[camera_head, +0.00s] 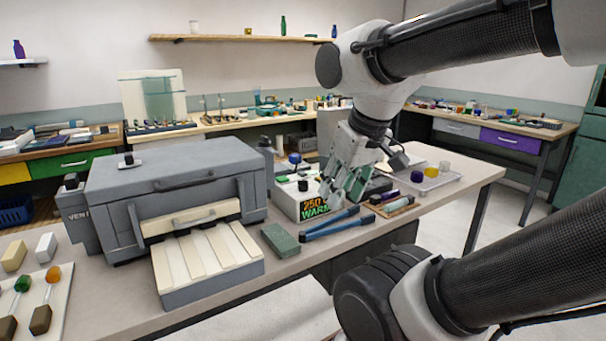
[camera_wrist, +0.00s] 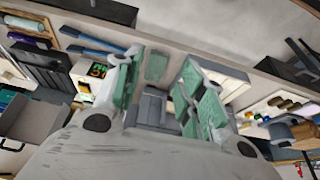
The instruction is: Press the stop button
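A pale control box (camera_head: 312,208) stands on the bench right of the grey kiln. Its front display reads "250 WARM" in orange and green. A small dark knob or button (camera_head: 303,185) sits on its top; I cannot tell whether it is the stop button, and no stop label is readable. My gripper (camera_head: 342,193) hangs close to the box's right side, partly covering it. In the wrist view the two green-padded fingers of my gripper (camera_wrist: 160,64) are apart with nothing held between them. The display (camera_wrist: 97,70) shows beside the left finger there.
The grey kiln (camera_head: 175,185) with a pale slatted tray (camera_head: 208,255) fills the bench left. A green block (camera_head: 280,240) and blue-handled tool (camera_head: 330,224) lie in front of the box. A metal tray (camera_head: 432,178) with small jars stands right.

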